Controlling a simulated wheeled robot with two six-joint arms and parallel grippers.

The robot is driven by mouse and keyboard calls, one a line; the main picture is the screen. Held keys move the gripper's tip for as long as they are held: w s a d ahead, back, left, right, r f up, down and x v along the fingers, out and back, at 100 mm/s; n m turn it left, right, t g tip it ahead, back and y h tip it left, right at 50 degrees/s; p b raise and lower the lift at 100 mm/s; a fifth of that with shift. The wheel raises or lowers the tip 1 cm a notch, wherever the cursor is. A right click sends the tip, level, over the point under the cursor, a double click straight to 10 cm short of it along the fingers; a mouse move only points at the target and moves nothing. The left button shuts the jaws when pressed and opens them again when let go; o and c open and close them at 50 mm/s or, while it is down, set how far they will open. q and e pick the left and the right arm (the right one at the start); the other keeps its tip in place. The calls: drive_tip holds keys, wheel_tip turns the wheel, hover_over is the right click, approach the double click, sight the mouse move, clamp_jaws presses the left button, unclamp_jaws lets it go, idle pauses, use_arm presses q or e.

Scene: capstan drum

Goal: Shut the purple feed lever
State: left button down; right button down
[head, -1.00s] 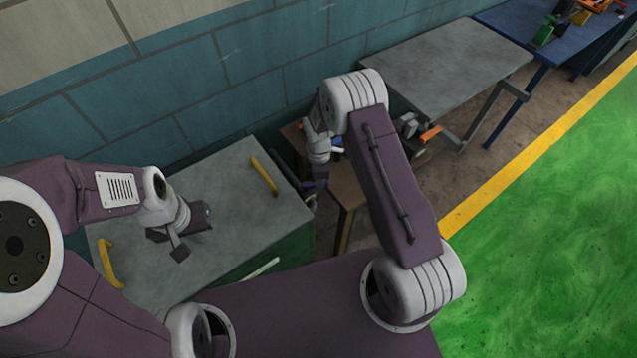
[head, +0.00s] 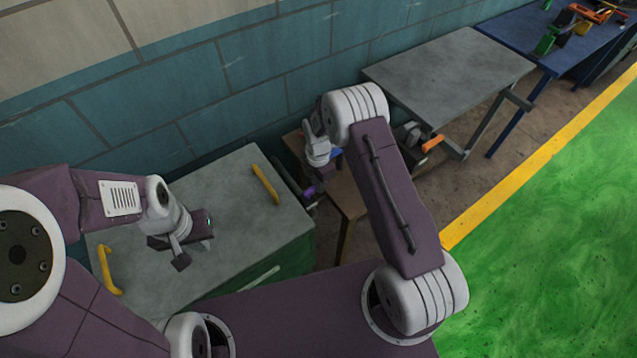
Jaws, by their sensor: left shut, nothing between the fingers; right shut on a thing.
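A small bright purple piece, the purple feed lever (head: 309,190), shows beside the green cabinet, low at the edge of the wooden table. Most of the lever and its mount are hidden or too small to make out. My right gripper (head: 312,186) reaches down there from behind my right forearm and is shut on the lever; its fingers are mostly dark and unclear. My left gripper (head: 181,261) is shut and empty above the grey top of the green cabinet, well left of the lever.
The green cabinet (head: 236,197) has yellow handles (head: 265,184) on its grey top. A wooden table (head: 345,190) stands right of it. A grey table (head: 450,72) and a blue table (head: 520,38) stand farther back along the brick wall. Green floor is clear at right.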

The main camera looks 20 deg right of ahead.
drive_tip(key=shift+w, duration=0.1)
drive_tip(key=c, duration=1.3)
unclamp_jaws()
drive_tip(key=shift+r, duration=0.1)
wheel_tip(320, 180, up, 9)
drive_tip(key=shift+f, duration=0.1)
